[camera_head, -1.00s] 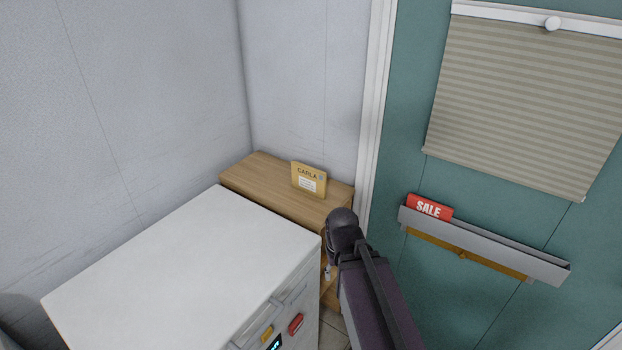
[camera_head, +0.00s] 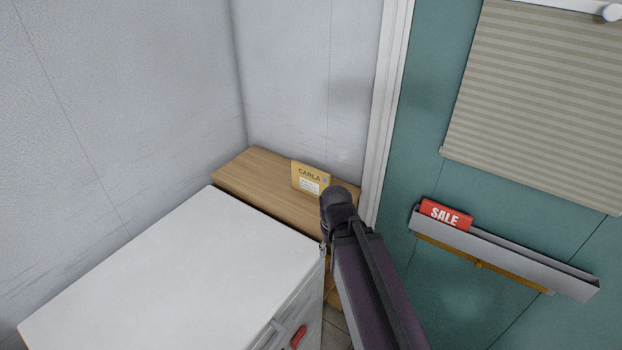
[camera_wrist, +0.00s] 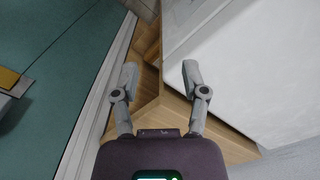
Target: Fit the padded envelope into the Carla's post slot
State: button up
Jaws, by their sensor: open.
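The padded envelope (camera_head: 310,178) is yellow-tan, marked CARLA with a white label. It stands upright on top of the wooden shelf unit (camera_head: 262,180), in the corner behind the white appliance. My gripper shows in the wrist view (camera_wrist: 160,82) with its two fingers wide apart and nothing between them. In the head view, my arm reaches up near the right end of the shelf unit, just right of and in front of the envelope. The fingers are mostly hidden there. The envelope is not clearly visible in the wrist view. I see no slot labelled Carla.
The white appliance (camera_head: 170,270) fills the lower left. A teal door (camera_head: 450,290) at right carries a grey tray (camera_head: 520,256) holding a red SALE item (camera_head: 446,214), with a brass flap below and a blind (camera_head: 545,105) above. Walls close the corner behind the shelf.

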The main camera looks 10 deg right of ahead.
jog(key=shift+o, duration=0.5)
notch_tip(320, 180, up, 19)
jog(key=n+p, duration=0.9)
jog(key=p, duration=1)
send_over(307, 166)
jog(key=shift+s+f, duration=0.1)
jog(key=shift+f, duration=0.05)
jog(key=shift+f, duration=0.1)
notch_tip(307, 166, down, 8)
jog(key=b, duration=0.9)
jog(key=shift+f, duration=0.2)
jog(key=shift+f, duration=0.15)
jog(key=shift+f+b, duration=2.45)
jog(key=shift+b, duration=0.15)
